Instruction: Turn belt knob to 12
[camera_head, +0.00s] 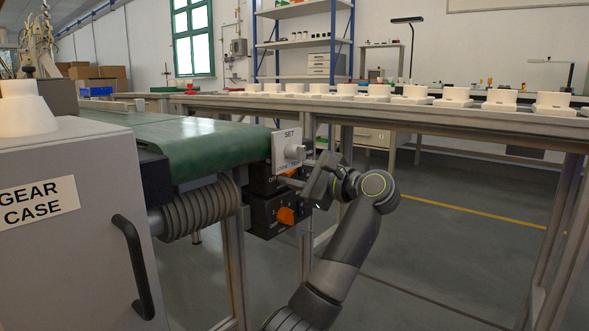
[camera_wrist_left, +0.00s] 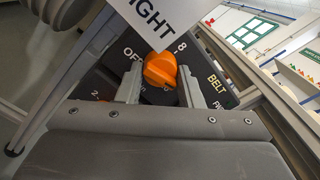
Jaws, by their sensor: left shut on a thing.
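The belt knob (camera_wrist_left: 160,70) is orange and sits on a dark panel marked OFF, 8 and BELT in the left wrist view. My left gripper (camera_wrist_left: 160,88) has a finger on each side of it and is shut on it. The knob's end toward the 8 shows, but its exact setting is unclear, and no 12 mark can be read. In the head view my left gripper (camera_head: 295,182) is at the upper black box (camera_head: 262,180), whose knob is mostly hidden. My right gripper is not in view.
A white SET plate (camera_head: 287,147) hangs just above the gripper; a white plate (camera_wrist_left: 155,14) partly covers the panel in the wrist view. A lower black box (camera_head: 265,217) has another orange knob (camera_head: 286,215). A green conveyor (camera_head: 200,140) is at left; floor at right is open.

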